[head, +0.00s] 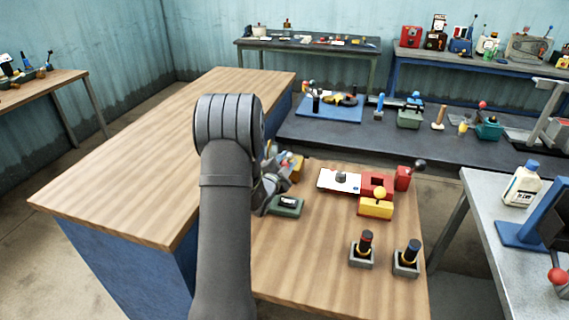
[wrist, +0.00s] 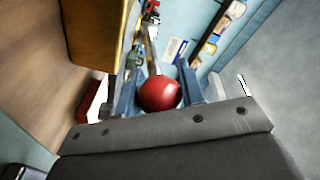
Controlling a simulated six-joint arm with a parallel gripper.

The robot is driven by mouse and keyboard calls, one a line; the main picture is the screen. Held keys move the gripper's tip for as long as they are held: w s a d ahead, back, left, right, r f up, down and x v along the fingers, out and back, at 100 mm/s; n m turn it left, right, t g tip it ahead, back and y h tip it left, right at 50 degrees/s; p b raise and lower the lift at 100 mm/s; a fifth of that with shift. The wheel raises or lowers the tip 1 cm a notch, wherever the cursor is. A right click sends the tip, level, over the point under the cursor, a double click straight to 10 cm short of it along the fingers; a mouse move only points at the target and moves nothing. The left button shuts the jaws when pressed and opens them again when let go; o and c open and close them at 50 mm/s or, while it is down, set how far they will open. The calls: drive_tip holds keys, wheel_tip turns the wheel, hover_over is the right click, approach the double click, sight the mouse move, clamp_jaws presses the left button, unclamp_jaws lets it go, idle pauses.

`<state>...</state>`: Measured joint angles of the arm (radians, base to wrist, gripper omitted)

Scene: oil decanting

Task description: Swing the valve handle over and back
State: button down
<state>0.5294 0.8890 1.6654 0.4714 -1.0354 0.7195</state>
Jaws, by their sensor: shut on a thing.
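The valve handle shows in the wrist view as a glossy red ball knob (wrist: 160,94) on a thin rod that runs up the picture. My gripper (wrist: 158,90) has its two blue-grey fingers on either side of the ball, shut on it. In the head view my gripper (head: 273,186) is low over the left part of the near bench top, partly behind my arm. The red knob cannot be made out there. A green-based device (head: 287,206) sits close beside the gripper, and a yellow-orange part (head: 293,164) shows just behind it.
The bench's front middle (head: 310,265) is clear.

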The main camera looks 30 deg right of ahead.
drive_tip(key=s+d+n+t+y, duration=0.1)
drive_tip(key=d+n+t+y, duration=0.5)
drive_tip(key=n+y, duration=0.6)
drive_tip(key=shift+d+n+t+y, duration=0.4)
drive_tip(key=shift+d+y, duration=0.65)
drive_tip(key=shift+y, duration=1.85)
drive_tip(key=c, duration=0.9)
unclamp_jaws()
drive_tip(key=shift+w, duration=0.1)
drive_tip(key=shift+c, duration=0.2)
